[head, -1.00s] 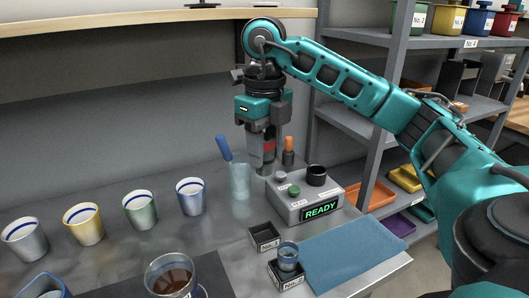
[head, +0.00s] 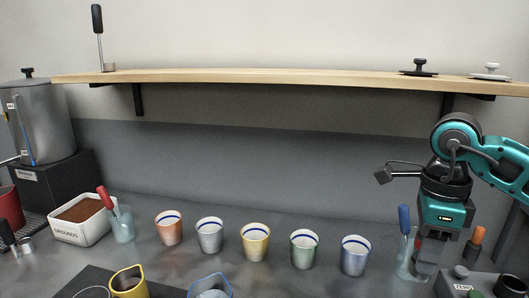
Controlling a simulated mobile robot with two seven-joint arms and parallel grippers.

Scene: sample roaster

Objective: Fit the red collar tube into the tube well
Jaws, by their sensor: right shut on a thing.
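My right gripper (head: 427,262) points down at the right of the head view, shut on the red collar tube (head: 419,243). Only a small reddish part of the tube shows between the fingers; the rest is hidden. The gripper is just behind the grey device (head: 460,284) and beside a clear glass with a blue-handled tool. A black round socket (head: 510,286), possibly the tube well, shows on the device at the bottom right corner, partly cut off. My left gripper is not in view.
The clear glass (head: 404,268) stands close to the right gripper. Several striped cups (head: 255,243) stand in a row to its left. An orange-topped tool (head: 475,243) stands to its right. A wooden shelf (head: 270,76) runs above the counter.

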